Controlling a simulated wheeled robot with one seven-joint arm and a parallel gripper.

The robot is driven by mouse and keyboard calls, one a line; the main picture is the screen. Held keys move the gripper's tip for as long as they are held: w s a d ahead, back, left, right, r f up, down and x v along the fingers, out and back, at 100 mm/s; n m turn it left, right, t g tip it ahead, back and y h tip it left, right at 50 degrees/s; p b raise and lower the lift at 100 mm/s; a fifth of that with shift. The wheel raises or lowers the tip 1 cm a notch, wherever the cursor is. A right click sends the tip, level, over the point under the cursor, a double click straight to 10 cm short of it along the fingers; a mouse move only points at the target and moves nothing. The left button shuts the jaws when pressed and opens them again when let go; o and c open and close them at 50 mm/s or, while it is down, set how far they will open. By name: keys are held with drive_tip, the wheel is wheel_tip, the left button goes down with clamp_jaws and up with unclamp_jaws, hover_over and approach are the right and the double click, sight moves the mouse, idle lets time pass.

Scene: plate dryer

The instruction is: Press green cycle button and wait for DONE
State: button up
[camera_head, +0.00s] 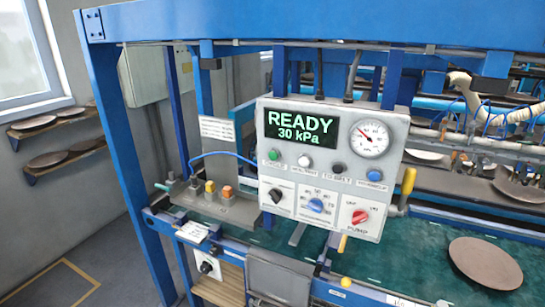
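The grey control panel (330,198) hangs on the blue machine frame in the middle of the view. Its display (301,128) reads "READY 30 kPa" in pale green letters. The green cycle button (273,154) sits at the left of the button row below the display, above a small label. A white button (304,161), a black button (340,168) and a blue button (374,175) continue the row to the right. My gripper does not show in this view.
A round gauge (370,138) is at the panel's upper right. Below the buttons are a black knob (276,196), a blue dial (316,206) and a red pump knob (360,217). A brown plate (485,263) lies on the green surface at right. Yellow handle (408,182) stands beside the panel.

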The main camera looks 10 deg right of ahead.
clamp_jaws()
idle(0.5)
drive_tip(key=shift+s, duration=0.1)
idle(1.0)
